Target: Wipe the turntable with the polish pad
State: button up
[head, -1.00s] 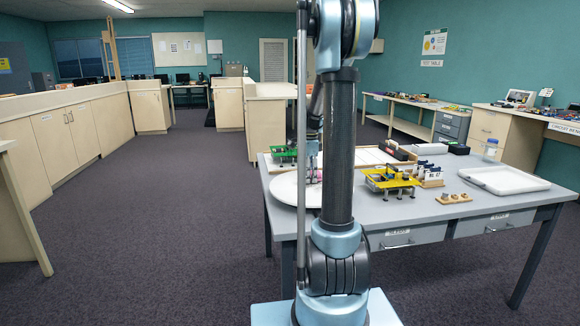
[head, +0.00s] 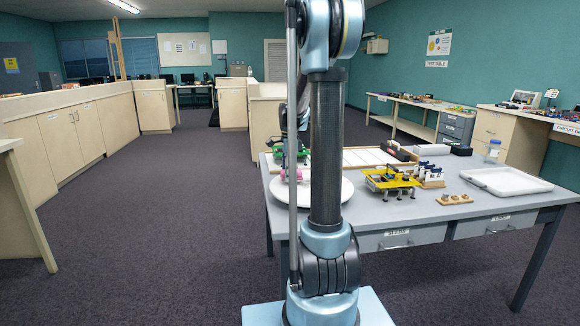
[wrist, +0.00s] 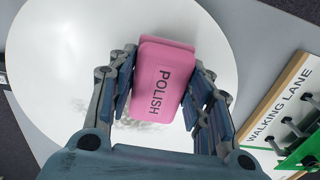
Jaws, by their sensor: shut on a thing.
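The polish pad (wrist: 160,80) is a pink block with the word POLISH on it. My gripper (wrist: 163,68) is shut on its two sides in the wrist view. The turntable (wrist: 60,75) is a large white round disc under the pad. In the head view the turntable (head: 335,196) lies at the table's left end, its middle hidden by my arm. A grey smudge (wrist: 145,126) marks the disc beside the pad. I cannot tell whether pad and disc touch.
A walking lane board (wrist: 280,108) with a green walker (wrist: 302,155) lies close to the disc's right in the wrist view. On the table are a yellow walker (head: 390,180), a wooden block with knobs (head: 455,199) and a white tray (head: 506,181).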

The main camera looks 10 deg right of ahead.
jog(key=shift+r, duration=3.4)
